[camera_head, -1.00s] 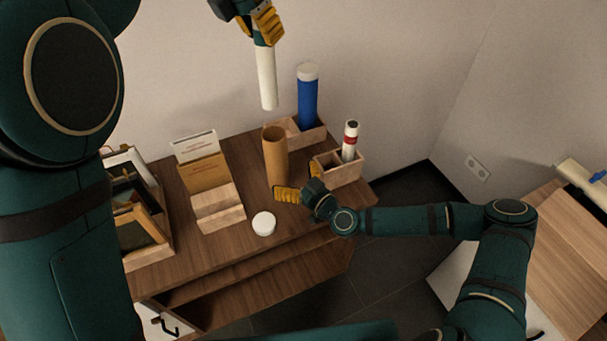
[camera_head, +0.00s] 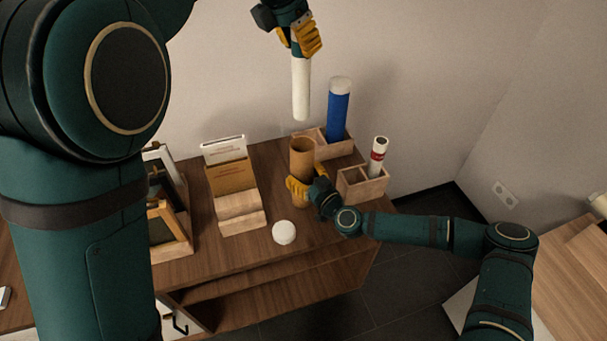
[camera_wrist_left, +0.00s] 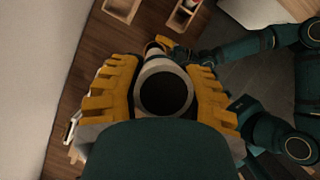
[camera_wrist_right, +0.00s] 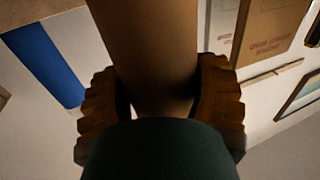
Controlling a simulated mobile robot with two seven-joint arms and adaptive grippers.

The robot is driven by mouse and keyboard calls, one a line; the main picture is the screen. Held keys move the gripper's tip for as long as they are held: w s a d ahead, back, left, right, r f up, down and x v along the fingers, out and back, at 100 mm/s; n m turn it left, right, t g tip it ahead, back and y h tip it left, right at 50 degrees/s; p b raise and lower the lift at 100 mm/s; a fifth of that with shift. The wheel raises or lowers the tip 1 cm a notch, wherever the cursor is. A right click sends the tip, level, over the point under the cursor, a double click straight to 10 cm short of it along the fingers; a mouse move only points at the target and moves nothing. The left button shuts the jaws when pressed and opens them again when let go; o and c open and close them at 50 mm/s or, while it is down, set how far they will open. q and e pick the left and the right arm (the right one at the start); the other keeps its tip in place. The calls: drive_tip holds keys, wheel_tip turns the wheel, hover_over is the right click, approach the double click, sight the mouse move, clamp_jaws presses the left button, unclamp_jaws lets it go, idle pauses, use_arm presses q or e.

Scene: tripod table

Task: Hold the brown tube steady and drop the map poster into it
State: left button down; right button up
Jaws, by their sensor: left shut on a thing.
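The map poster is a white roll (camera_head: 301,92), held upright by my left gripper (camera_head: 306,42). Its lower end is above and apart from the brown tube (camera_head: 302,160), roughly in line with its open top. In the left wrist view the yellow fingers (camera_wrist_left: 165,95) are shut on either side of the roll, whose pale rim (camera_wrist_left: 147,73) faces the camera. The tube stands upright on the table. My right gripper (camera_head: 309,181) has its fingers on both sides of the tube's lower part. In the right wrist view the tube (camera_wrist_right: 150,45) lies between these fingers (camera_wrist_right: 160,108); firm contact is unclear.
A white round cap (camera_head: 284,232) lies on the wooden table (camera_head: 265,262). Behind and right, wooden boxes hold a blue tube (camera_head: 337,115) and a white-and-red tube (camera_head: 378,156). A card stand (camera_head: 240,212) and picture frames (camera_head: 170,225) stand left.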

sight(301, 99)
use_arm(q)
drive_tip(key=shift+f, duration=6.5)
drive_tip(key=c, duration=0.6)
unclamp_jaws()
drive_tip(key=shift+o, duration=0.2)
drive_tip(key=v, duration=1.2)
